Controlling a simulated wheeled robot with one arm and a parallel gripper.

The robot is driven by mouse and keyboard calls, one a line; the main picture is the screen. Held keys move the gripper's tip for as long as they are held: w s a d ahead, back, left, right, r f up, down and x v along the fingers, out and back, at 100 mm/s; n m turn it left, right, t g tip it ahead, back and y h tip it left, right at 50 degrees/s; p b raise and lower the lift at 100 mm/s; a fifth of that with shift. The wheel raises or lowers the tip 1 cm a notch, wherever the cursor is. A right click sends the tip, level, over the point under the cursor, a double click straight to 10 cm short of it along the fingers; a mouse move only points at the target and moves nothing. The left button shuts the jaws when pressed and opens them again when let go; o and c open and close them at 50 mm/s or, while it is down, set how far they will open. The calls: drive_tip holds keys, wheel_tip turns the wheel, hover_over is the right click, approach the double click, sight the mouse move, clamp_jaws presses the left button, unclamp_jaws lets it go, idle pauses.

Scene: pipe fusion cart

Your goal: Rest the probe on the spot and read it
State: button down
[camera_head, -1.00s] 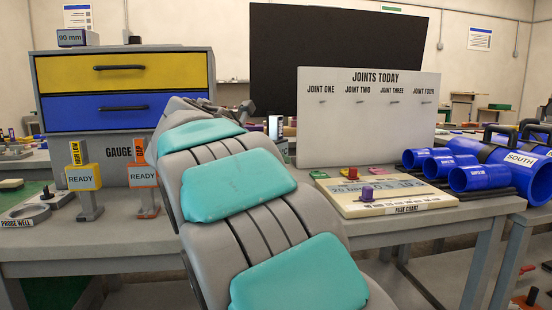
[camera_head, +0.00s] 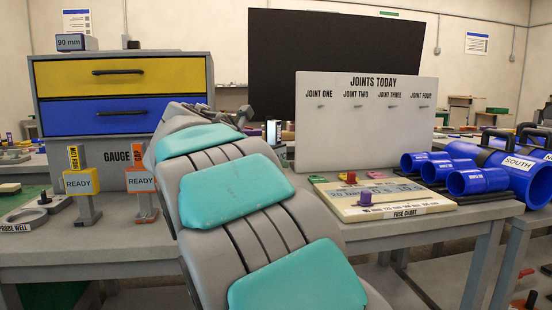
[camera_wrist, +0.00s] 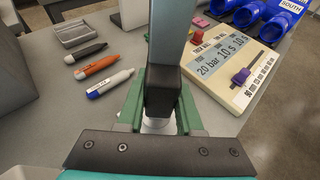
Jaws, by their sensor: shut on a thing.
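My gripper (camera_wrist: 160,108) shows in the wrist view with its green jaws shut on an upright tool (camera_wrist: 161,88), which has a black lower body and a grey upper part. I take it to be the probe. A pale round part shows below it between the jaws; I cannot tell what it touches. In the head view my arm hides most of the area around the gripper, and no spot for the probe can be made out. A probe well label (camera_head: 15,228) is at the bench's left front, beside a grey ring (camera_head: 27,217).
Several pens, including an orange one (camera_wrist: 101,65), lie left of the gripper. The fuse chart board (camera_wrist: 225,70) with a purple slider (camera_wrist: 241,76) is right. Blue pipes (camera_head: 518,170) and the joints board (camera_head: 365,135) are right.

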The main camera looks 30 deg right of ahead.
sight(272, 132)
drive_tip(key=shift+r+p, duration=0.3)
drive_tip(key=shift+r, duration=3.15)
